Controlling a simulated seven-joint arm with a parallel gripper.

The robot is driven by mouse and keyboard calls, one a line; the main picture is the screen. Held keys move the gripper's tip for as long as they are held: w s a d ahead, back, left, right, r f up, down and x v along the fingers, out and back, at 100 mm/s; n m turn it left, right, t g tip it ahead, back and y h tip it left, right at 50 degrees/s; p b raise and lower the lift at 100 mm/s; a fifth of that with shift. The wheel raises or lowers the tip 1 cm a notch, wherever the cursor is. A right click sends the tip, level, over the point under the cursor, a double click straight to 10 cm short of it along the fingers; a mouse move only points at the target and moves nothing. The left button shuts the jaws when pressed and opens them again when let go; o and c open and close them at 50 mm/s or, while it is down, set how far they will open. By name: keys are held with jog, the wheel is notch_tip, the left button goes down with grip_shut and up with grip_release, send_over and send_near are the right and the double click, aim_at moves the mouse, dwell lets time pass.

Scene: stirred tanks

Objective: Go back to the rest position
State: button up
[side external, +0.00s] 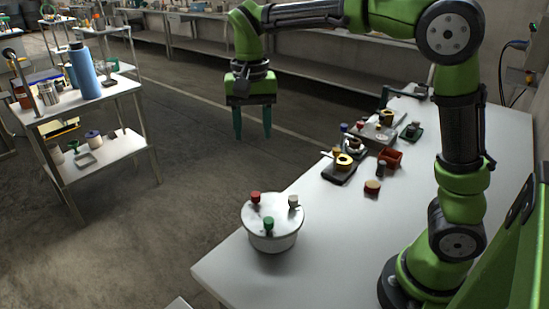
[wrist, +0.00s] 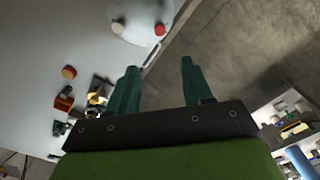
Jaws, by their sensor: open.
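My gripper (side external: 253,130) is open and empty, with its fingers pointing down. In the side view it hangs in the air past the far edge of the white table (side external: 232,270), above the floor. In the wrist view my gripper's two dark green fingers (wrist: 158,80) stand apart with nothing between them. The round white tank (side external: 272,235) stands upright on the table, with a red cap (side external: 255,197), a green cap (side external: 268,223) and a white cap (side external: 293,201) on its lid. My gripper is apart from the tank.
Farther along the table are a dark device with a yellow part (side external: 344,162), a red bin (side external: 390,158), a small brown-topped jar (side external: 372,187) and other small devices. A cart (side external: 100,108) with a blue bottle (side external: 84,70) stands at the left. The floor between is clear.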

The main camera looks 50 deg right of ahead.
jog(key=s+d+f+n+t+y, duration=0.1)
jog(key=s+n+t, duration=0.4)
jog(key=s, duration=1.1)
jog(key=shift+s+d+t+y, duration=0.3)
jog(key=shift+t+y, duration=0.2)
jog(key=shift+t, duration=0.6)
jog(key=shift+f, duration=0.1)
